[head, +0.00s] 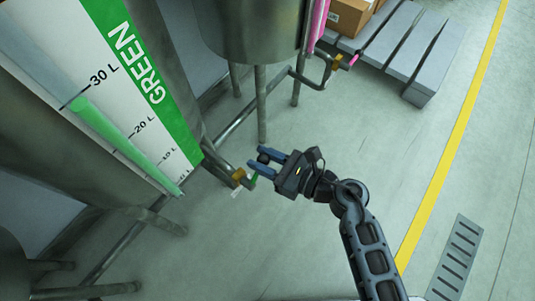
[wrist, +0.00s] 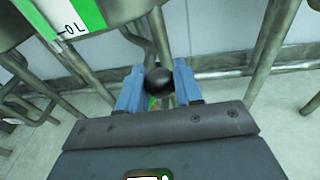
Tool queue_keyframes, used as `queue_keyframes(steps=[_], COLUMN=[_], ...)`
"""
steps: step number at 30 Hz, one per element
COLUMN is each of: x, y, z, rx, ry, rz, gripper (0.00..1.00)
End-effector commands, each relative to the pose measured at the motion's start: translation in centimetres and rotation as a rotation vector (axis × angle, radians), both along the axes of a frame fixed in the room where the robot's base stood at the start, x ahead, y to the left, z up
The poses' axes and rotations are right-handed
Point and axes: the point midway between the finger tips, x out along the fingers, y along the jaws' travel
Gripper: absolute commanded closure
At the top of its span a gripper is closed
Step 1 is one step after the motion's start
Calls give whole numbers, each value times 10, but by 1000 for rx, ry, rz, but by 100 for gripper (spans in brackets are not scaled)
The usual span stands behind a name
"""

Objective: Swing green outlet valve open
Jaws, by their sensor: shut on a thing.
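The green outlet valve has a brass body (head: 238,174) on the pipe at the foot of the green-labelled drum. Its short green lever (head: 253,179) shows beside the body, partly hidden by my fingers. My gripper (head: 258,160) is at the lever, with its blue fingers pointing left toward the drum. In the wrist view a black ball knob (wrist: 159,80) sits between the two blue fingers, and my gripper is shut on it. A bit of green shows just below the knob there. The lever's exact angle to the pipe is hard to tell.
The drum's green label (head: 142,70) and level tube (head: 115,140) stand at left, the green level near 30 L. A second drum (head: 250,30) with a pink tube and brass valve (head: 336,62) stands behind. A pallet (head: 410,50) is at upper right.

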Motion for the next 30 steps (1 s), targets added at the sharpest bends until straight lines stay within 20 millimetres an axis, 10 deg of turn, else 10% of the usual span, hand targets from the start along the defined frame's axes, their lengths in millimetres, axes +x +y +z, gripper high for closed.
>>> queue_keyframes(steps=[30], x=[-40], y=[30], z=[13], rx=[-405], ry=[-510], rz=[-3], gripper=[100])
